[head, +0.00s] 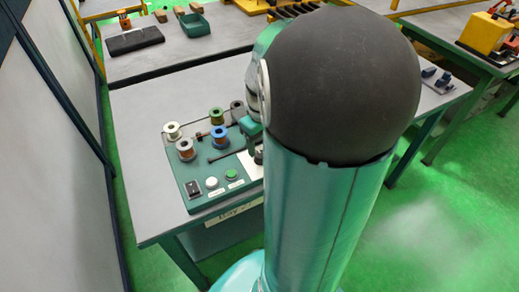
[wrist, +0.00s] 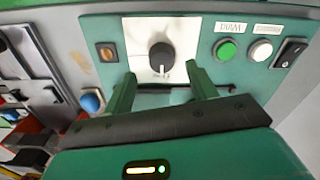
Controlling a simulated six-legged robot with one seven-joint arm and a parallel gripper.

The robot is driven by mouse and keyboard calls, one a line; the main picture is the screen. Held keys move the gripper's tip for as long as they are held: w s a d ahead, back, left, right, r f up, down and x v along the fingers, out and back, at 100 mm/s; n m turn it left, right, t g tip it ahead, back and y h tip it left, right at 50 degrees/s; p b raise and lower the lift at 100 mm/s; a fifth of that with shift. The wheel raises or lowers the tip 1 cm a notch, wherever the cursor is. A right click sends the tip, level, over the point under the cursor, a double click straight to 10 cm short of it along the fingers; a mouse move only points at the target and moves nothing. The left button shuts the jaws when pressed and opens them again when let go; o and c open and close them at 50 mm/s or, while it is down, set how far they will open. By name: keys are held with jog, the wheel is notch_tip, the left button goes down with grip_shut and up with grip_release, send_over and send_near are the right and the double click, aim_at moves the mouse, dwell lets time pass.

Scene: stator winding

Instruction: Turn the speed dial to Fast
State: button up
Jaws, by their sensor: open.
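The speed dial (wrist: 162,57) is a black round knob on a white plate (wrist: 137,40), near the upper middle of the wrist view. A white pointer mark on it points down in that view. The plate's markings are too small to read. My gripper (wrist: 160,72) is open, with its two green fingers apart below the knob in the picture, one to each side. Nothing is between the fingers, and I cannot tell whether they touch the panel. In the head view, my arm hides most of the dial and its plate (head: 247,166).
The teal panel (head: 183,190) stands on a grey table (head: 135,110). A green button (wrist: 227,50), a white button (wrist: 261,50) and a black rocker switch (wrist: 289,52) sit right of the dial in the wrist view. Several wire spools (head: 186,149) stand at the panel's back.

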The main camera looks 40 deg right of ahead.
aim_at(261, 154)
jog(key=shift+w+a+f, duration=0.1)
jog(key=shift+a+f, duration=0.05)
jog(key=shift+f, duration=1.75)
jog(key=shift+c, duration=0.3)
jog(key=c, duration=0.9)
